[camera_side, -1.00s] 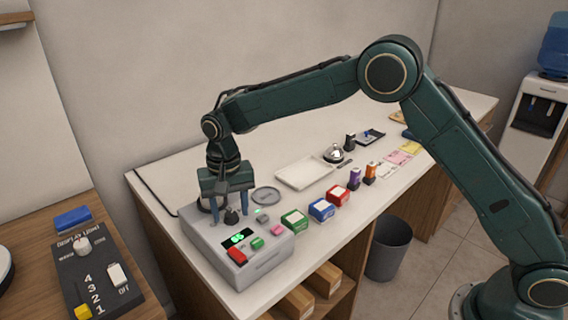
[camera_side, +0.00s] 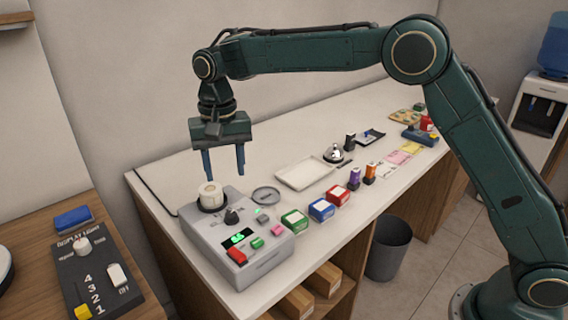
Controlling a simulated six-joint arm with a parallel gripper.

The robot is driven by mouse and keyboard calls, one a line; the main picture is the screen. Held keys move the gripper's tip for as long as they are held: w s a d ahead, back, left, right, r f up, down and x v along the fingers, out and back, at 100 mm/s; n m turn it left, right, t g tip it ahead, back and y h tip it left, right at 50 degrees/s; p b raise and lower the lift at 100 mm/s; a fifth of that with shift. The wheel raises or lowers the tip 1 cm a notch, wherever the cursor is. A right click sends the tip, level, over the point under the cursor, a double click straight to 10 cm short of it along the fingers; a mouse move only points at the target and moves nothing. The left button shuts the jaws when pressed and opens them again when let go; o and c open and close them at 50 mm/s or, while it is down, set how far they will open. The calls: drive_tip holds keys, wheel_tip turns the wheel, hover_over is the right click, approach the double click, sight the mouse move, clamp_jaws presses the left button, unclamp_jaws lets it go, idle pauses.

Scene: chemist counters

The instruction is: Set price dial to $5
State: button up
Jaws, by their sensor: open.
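The grey price machine (camera_side: 262,264) sits at the counter's near left end. A cream round knob (camera_side: 211,195) stands on a dark base at its back, and a small dark dial (camera_side: 232,216) with a pointer shape sits in front of it. I cannot tell which of these is the price dial. A small display (camera_side: 238,238) glows green, but its digits are too small to read. My gripper (camera_side: 224,168) hangs above the machine's back edge, fingers pointing down, open and empty, apart from the knob and dial.
Red (camera_side: 237,256), green (camera_side: 257,243) and pink buttons sit on the machine. Coloured boxes (camera_side: 322,210) and a white tray (camera_side: 304,173) stand to its right. A bell (camera_side: 334,153) is farther back. A separate display-light panel (camera_side: 93,268) lies on the left counter.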

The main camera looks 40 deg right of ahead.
drive_tip(key=shift+r, duration=1.4)
drive_tip(key=s+d+r+n+t, duration=0.1)
drive_tip(key=s+d+r, duration=0.45)
drive_tip(key=s, duration=0.25)
drive_tip(key=s+d+r+n+t, duration=0.1)
drive_tip(key=s+d+r+t, duration=0.1)
drive_tip(key=s+d+r, duration=0.45)
drive_tip(key=s+d+f+n+t, duration=0.1)
drive_tip(key=s+d+f, duration=0.2)
drive_tip(key=s, duration=0.7)
drive_tip(key=s+d+f+n+t, duration=0.1)
drive_tip(key=s+d+f, duration=0.3)
drive_tip(key=s, duration=0.6)
drive_tip(key=shift+s+f+n+t, duration=0.15)
drive_tip(key=shift+f+n+t, duration=0.15)
drive_tip(key=shift+f, duration=0.35)
